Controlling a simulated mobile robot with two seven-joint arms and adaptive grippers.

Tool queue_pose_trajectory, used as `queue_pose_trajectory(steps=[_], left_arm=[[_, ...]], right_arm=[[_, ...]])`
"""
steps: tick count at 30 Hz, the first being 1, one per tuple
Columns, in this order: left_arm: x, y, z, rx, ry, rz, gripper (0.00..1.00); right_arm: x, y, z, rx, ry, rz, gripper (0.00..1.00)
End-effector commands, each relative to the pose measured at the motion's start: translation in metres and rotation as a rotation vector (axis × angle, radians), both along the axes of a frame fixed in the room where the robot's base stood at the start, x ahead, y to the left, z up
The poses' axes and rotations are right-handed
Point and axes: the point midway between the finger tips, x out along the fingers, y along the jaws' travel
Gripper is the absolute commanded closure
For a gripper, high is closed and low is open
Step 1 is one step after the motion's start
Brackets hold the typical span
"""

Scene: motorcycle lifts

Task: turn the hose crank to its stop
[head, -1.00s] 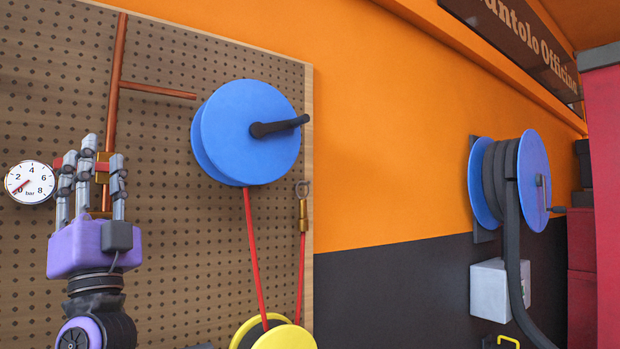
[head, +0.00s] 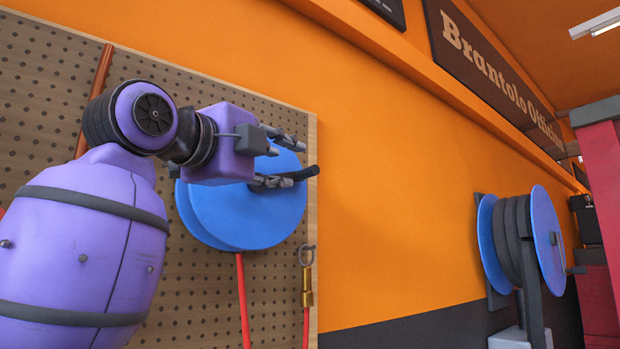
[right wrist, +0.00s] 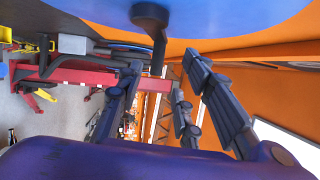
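A blue hose reel (head: 250,215) with a red hose (head: 242,300) hangs on the pegboard. Its black crank (head: 303,173) sticks out from the reel's face and points right. My right gripper (head: 278,160) is in front of the reel, its fingers spread and pointing right at the crank. In the right wrist view the crank (right wrist: 157,55) hangs down from the blue disc (right wrist: 225,18), and the open fingers of my gripper (right wrist: 168,95) stand either side of its end, apart from it. The crank's base is hidden behind my gripper in the head view. My left gripper is not in view.
A brass fitting (head: 307,288) hangs at the pegboard's right edge. The wall between the reels is clear.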

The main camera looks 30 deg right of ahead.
Motion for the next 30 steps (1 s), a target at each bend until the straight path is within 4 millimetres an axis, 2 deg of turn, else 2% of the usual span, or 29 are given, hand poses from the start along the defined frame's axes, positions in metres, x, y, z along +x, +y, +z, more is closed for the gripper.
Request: queue_pose_trajectory(steps=[5,11,18,23,30], left_arm=[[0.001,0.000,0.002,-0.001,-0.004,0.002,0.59],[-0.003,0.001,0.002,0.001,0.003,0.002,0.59],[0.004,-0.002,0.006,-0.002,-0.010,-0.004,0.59],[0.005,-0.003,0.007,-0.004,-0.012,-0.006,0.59],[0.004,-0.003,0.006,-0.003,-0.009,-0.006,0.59]], right_arm=[[0.001,-0.006,-0.004,-0.009,0.074,-0.007,0.66],[0.013,-0.033,-0.001,-0.009,0.073,-0.010,0.66],[0.028,-0.062,0.003,-0.010,0.070,-0.010,0.66],[0.033,-0.069,0.003,-0.010,0.070,-0.009,0.66],[0.034,-0.070,0.002,-0.010,0.072,-0.008,0.66]])
